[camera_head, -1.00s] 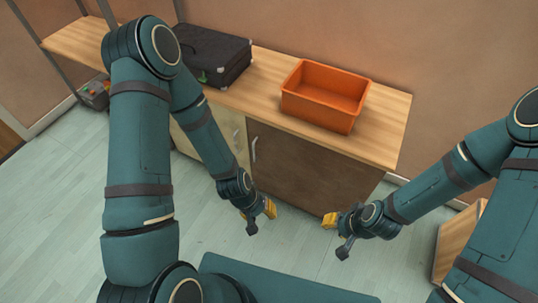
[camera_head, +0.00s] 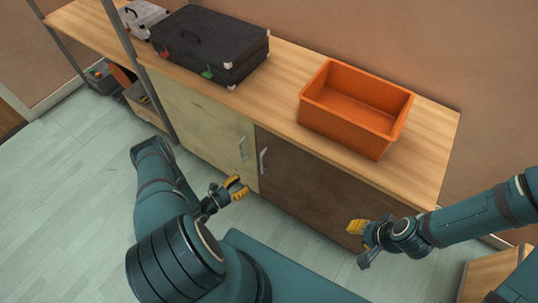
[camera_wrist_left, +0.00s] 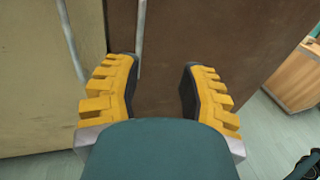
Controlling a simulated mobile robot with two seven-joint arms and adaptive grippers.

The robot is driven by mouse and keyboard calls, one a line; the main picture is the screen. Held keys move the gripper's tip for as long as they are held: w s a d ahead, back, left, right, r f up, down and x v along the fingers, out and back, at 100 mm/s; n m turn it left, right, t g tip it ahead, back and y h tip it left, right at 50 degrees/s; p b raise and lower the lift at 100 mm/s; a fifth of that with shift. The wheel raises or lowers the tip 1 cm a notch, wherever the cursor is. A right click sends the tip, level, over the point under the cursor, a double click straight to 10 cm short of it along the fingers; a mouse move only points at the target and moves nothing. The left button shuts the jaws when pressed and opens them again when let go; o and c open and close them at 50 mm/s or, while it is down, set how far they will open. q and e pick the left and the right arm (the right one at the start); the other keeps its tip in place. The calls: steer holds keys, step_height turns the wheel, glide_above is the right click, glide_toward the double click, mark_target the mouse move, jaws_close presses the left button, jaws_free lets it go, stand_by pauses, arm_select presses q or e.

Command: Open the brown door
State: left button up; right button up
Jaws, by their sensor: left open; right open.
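The brown door (camera_head: 318,188) is the right-hand front of the wooden-topped cabinet and looks shut. Its upright metal handle (camera_head: 263,161) is near its left edge. My left gripper (camera_head: 238,188) is open and empty, in front of the cabinet, below and to the left of that handle. In the left wrist view, the brown door (camera_wrist_left: 200,35) lies ahead, and its handle (camera_wrist_left: 140,40) shows just beyond the left finger of my left gripper (camera_wrist_left: 158,92). My right gripper (camera_head: 357,237) is open and empty before the right part of the door.
A cream door (camera_head: 200,125) with its own handle (camera_head: 242,148) adjoins on the left. An orange bin (camera_head: 355,108) and a black case (camera_head: 210,45) stand on the top. A wooden box (camera_head: 490,275) is on the floor at lower right. Floor at left is clear.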

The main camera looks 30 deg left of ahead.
arm_select(q)
steer(key=shift+n+t+y, duration=0.4)
steer(key=shift+t+y, duration=0.1)
steer(key=shift+y, duration=0.2)
steer(key=x, duration=0.4)
steer(key=a+b+x, duration=0.1)
steer(key=x, duration=0.3)
steer(key=a+x, duration=0.1)
steer(key=x, duration=0.4)
steer(key=shift+w+f+b, duration=0.25)
steer(key=shift+w+b, duration=0.15)
steer(key=shift+o, duration=0.2)
jaws_close()
